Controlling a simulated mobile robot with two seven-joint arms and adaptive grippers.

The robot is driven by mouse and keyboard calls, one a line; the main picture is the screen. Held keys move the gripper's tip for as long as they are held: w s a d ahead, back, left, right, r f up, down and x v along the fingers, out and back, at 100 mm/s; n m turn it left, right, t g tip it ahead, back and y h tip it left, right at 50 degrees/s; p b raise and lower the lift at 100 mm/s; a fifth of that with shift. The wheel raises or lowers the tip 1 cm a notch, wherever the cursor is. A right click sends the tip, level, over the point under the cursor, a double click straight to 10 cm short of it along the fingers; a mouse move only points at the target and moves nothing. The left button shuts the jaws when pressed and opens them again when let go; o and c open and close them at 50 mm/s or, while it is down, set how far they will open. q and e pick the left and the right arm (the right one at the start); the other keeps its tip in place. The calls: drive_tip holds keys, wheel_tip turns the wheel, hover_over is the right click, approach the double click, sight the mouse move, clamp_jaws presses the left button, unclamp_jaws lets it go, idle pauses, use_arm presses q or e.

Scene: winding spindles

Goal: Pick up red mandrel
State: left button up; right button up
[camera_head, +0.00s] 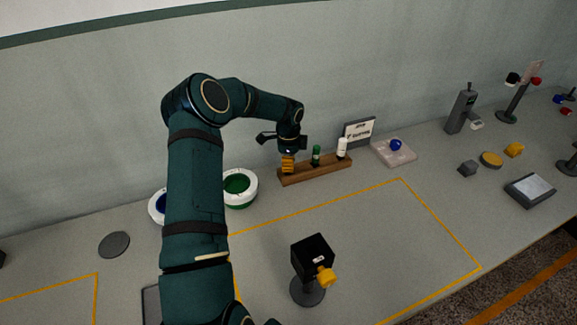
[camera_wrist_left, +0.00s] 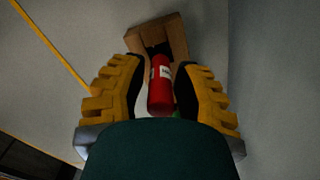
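The red mandrel (camera_wrist_left: 160,92) stands upright between the fingers of my left gripper (camera_wrist_left: 162,75) in the left wrist view. It carries a small white label, and its far end meets the wooden rack (camera_wrist_left: 176,33). The fingers sit close on both sides of it; I cannot tell whether they touch it. In the head view my left gripper (camera_head: 287,164) points down at the left end of the rack (camera_head: 318,172) and hides the red mandrel. A green mandrel (camera_head: 316,155) and a white mandrel (camera_head: 342,148) stand in the rack. My right gripper is not in view.
A sign (camera_head: 358,133) and a pale tray with a blue ball (camera_head: 396,145) stand right of the rack. A green-lined white dish (camera_head: 240,188) is to the left. A black cube with a yellow knob (camera_head: 312,256) stands in front. The outlined table area is otherwise largely clear.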

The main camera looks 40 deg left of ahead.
use_arm(q)
clamp_jaws()
drive_tip(key=shift+r, duration=0.1)
